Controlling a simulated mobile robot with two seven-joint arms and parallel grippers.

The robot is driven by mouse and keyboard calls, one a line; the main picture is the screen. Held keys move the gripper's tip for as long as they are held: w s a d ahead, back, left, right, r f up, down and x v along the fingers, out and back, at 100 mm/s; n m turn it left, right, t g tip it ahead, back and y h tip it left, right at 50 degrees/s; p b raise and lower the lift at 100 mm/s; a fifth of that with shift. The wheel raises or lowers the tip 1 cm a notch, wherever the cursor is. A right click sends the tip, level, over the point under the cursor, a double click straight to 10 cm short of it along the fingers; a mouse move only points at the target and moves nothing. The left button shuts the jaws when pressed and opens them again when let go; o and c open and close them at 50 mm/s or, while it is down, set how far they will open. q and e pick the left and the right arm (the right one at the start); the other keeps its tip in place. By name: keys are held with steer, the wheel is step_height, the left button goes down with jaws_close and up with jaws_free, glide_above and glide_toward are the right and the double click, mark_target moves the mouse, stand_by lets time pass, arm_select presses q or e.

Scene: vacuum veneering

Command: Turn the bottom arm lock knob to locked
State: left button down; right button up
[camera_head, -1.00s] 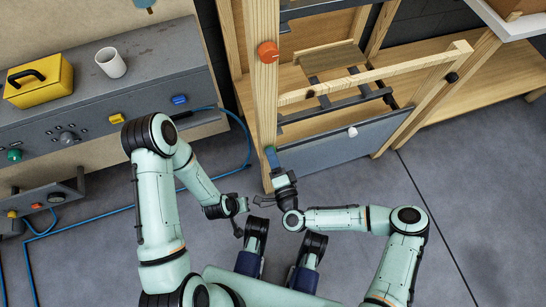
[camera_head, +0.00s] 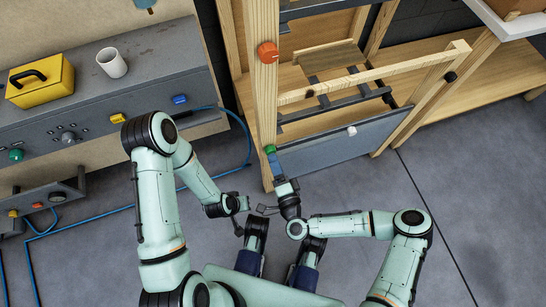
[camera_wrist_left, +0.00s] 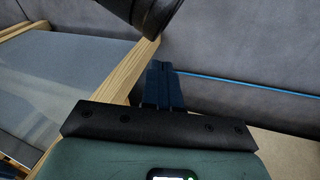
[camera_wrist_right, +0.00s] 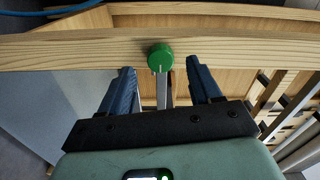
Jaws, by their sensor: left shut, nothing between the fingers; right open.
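The bottom arm lock knob is a round green knob (camera_head: 270,149) low on the front wooden post. In the right wrist view the green knob (camera_wrist_right: 160,56) has a pale line at its lower edge. My right gripper (camera_wrist_right: 160,70) is open, with one blue finger on either side of the knob in that view. In the head view my right gripper (camera_head: 275,164) is just below the knob and appears apart from it. My left gripper (camera_wrist_left: 159,67) is shut and empty, away from the knob.
An orange knob (camera_head: 268,52) sits higher on the same post. A white knob (camera_head: 352,131) is on the grey panel (camera_head: 335,147) to the right. A grey bench (camera_head: 150,60) at left bears a yellow box (camera_head: 40,82) and white mug (camera_head: 112,62). A blue hose (camera_head: 110,211) crosses the floor.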

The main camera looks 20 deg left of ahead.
arm_select(q)
steer(key=shift+s+d+r+g+p, duration=0.15)
steer(key=shift+s+d+r+p, duration=0.2)
steer(key=shift+s, duration=0.25)
steer(key=shift+s+d+r+g+p, duration=0.15)
steer(key=shift+s+d+r+p, duration=0.15)
steer(key=shift+s+r, duration=0.25)
arm_select(e)
steer(key=v, duration=1)
steer(key=shift+s+d, duration=0.2)
arm_select(q)
steer(key=shift+f, duration=0.15)
